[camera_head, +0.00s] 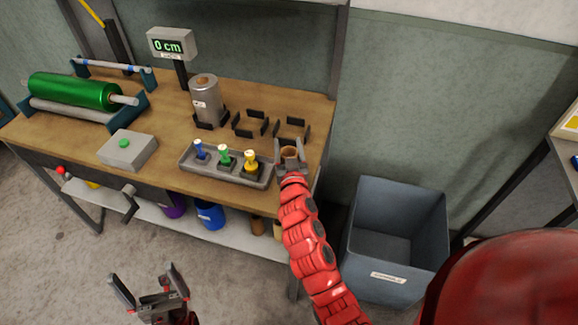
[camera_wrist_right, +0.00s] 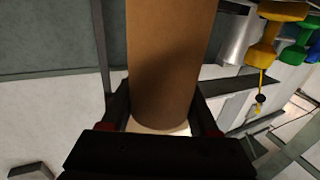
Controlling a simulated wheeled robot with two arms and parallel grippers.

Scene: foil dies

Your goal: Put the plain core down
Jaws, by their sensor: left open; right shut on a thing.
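The plain core (camera_head: 289,152) is a brown cardboard tube. It stands roughly upright at the right end of the wooden table, in the jaws of my right gripper (camera_head: 290,164). In the right wrist view the core (camera_wrist_right: 172,65) fills the space between the dark fingers. I cannot tell whether its lower end touches the table. My left gripper (camera_head: 147,287) is open and empty, low over the floor in front of the table.
Two black bracket holders, left (camera_head: 250,125) and right (camera_head: 291,128), stand empty behind the core. A silver roll (camera_head: 205,99) stands left of them. A grey tray (camera_head: 225,172) holds blue, green and yellow handled pieces. A grey bin (camera_head: 398,208) stands right of the table.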

